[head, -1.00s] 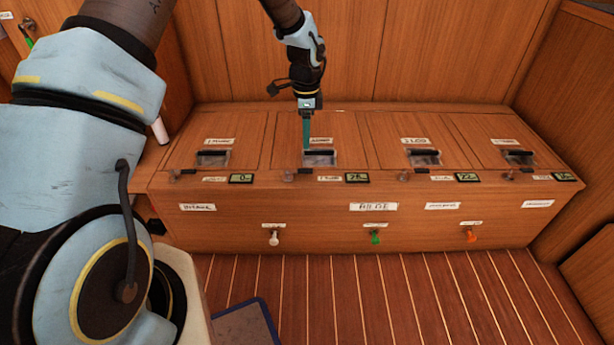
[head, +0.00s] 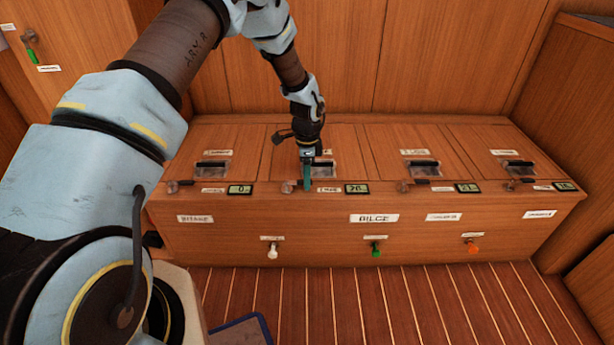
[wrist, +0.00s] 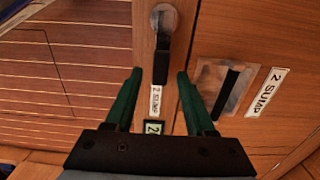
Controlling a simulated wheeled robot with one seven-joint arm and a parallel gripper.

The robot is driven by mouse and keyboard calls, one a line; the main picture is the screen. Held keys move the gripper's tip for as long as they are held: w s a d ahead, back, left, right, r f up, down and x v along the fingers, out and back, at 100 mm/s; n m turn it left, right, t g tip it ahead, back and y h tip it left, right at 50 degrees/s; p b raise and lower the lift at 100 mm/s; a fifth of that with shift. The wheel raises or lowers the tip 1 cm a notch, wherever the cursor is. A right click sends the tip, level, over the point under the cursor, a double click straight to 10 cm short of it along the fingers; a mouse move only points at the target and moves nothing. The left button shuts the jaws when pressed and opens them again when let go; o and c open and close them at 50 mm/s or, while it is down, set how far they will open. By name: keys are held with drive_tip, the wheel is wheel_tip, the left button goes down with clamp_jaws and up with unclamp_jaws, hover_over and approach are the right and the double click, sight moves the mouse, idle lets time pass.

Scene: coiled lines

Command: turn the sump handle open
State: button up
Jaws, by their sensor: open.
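The sump handle (wrist: 161,60) is a black lever on a round metal pivot, in line with a small "2 SUMP" label (wrist: 156,100). In the wrist view my gripper (wrist: 159,72) is open, with one green finger on each side of the lever's free end. Whether the fingers touch it cannot be told. In the head view my gripper (head: 307,187) points down at the front edge of the bench top, and it partly hides the area beside the pivot (head: 288,187).
A clear-framed hatch pull (wrist: 222,88) with a larger "2 SUMP" label (wrist: 265,92) lies beside the handle. Similar handles (head: 172,187) (head: 403,187) and small displays (head: 240,189) line the bench edge. White, green (head: 375,249) and orange (head: 471,245) knobs are on the front panel.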

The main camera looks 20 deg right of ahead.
clamp_jaws()
idle(0.3)
idle(1.1)
